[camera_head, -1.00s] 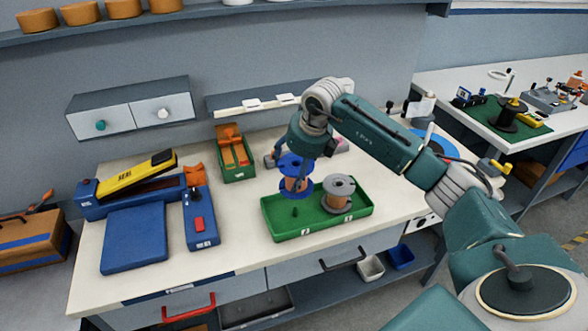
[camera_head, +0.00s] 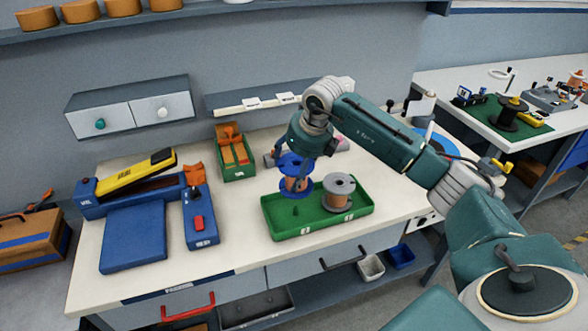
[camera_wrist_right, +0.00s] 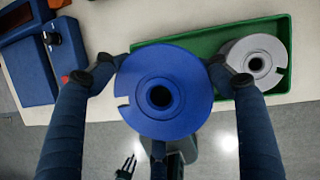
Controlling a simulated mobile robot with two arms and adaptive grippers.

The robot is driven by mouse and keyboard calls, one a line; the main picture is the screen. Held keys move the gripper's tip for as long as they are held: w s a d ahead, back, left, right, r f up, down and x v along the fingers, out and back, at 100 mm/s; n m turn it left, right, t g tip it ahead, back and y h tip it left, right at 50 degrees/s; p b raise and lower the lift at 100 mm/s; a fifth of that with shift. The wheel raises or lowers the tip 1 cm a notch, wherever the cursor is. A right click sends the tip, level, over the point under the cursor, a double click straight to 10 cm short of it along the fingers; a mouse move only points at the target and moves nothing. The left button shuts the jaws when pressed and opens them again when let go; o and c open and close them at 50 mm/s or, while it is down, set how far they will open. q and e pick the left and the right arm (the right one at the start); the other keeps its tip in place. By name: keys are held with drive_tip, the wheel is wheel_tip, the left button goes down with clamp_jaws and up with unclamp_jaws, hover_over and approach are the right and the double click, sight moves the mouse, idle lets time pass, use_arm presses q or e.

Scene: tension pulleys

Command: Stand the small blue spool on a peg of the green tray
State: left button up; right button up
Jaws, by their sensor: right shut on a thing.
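The small blue spool (camera_head: 294,184) has blue flanges and a copper-coloured winding. My right gripper (camera_head: 293,167) is shut on it and holds it upright over the left part of the green tray (camera_head: 335,229). A short green peg (camera_head: 296,211) shows in the tray just below the spool. A grey spool (camera_head: 338,193) with copper winding stands in the tray's right part.
A blue sealer (camera_head: 140,193) with a yellow arm and a blue device (camera_head: 200,217) with a red switch lie to the left. The bench front (camera_head: 240,255) is clear.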

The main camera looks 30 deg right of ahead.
drive_tip(key=shift+f, duration=0.1)
idle(0.7)
drive_tip(key=shift+w+f+b, duration=0.1)
drive_tip(key=shift+f+b, duration=1.15)
drive_tip(key=shift+f, duration=0.05)
drive_tip(key=shift+f, duration=0.15)
idle(0.4)
drive_tip(key=shift+f+b, duration=1.3)
drive_tip(key=shift+f, duration=0.1)
idle(0.5)
drive_tip(key=shift+f+b, duration=1.2)
drive_tip(key=shift+f, duration=0.3)
drive_tip(key=shift+f, duration=0.15)
drive_tip(key=shift+f+b, duration=1)
drive_tip(key=shift+f, duration=0.1)
